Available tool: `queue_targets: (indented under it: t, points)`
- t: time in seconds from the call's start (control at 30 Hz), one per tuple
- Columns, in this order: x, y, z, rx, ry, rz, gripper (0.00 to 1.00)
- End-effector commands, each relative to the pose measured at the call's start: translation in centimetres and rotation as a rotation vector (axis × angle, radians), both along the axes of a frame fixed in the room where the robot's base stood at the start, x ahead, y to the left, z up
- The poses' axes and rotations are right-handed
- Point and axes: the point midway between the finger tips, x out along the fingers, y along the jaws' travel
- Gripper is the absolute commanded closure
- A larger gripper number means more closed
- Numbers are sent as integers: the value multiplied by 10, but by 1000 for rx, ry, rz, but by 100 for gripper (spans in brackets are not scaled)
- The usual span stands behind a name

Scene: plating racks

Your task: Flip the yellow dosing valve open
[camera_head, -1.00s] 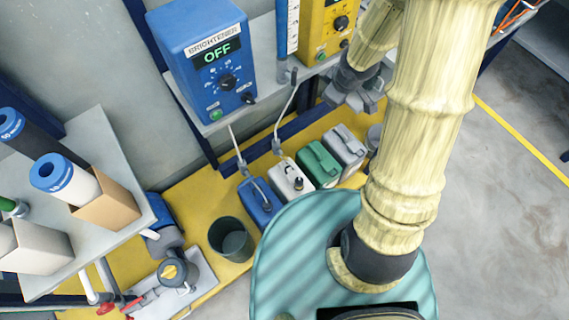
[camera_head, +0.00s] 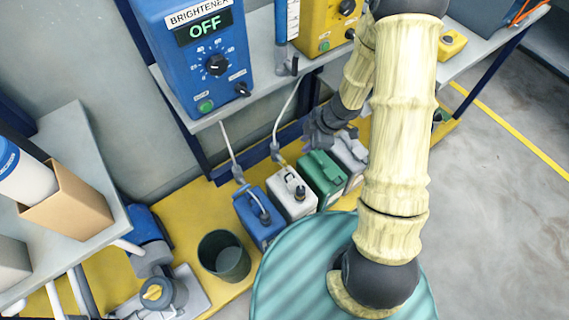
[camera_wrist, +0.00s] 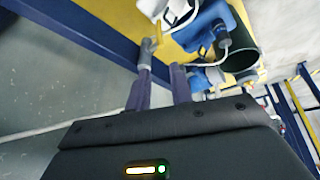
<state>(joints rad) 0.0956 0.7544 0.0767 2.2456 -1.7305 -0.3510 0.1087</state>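The yellow dosing unit (camera_head: 318,28) stands on the shelf at the top of the head view, partly behind my arm. No yellow valve lever shows clearly there. In the wrist view a grey fitting with a small yellow piece (camera_wrist: 147,48) lies just beyond my left-hand fingertip; it may be the valve, and I cannot tell its position or whether it is touched. My gripper (camera_wrist: 160,78) shows two fingers apart with nothing clearly between them. In the head view my gripper (camera_head: 322,132) is low beneath the shelf, above the canisters, its fingertips hard to make out.
The blue brightener unit (camera_head: 195,55) reads OFF. Blue (camera_head: 262,228), white (camera_head: 297,205), green (camera_head: 322,182) and grey canisters stand on the yellow platform (camera_head: 185,225). A dark bucket (camera_head: 224,257) stands left of them. The shelf (camera_head: 260,85) edge overhangs. White hoses hang down.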

Motion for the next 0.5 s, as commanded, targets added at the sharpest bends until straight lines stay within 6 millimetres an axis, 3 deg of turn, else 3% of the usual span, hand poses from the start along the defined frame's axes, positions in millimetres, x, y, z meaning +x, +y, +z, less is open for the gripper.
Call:
queue_targets:
  t: [0.17,0.5]
  points:
    - [1,4,-12,0,0,-2,78]
    - [5,20,-56,-1,0,-3,78]
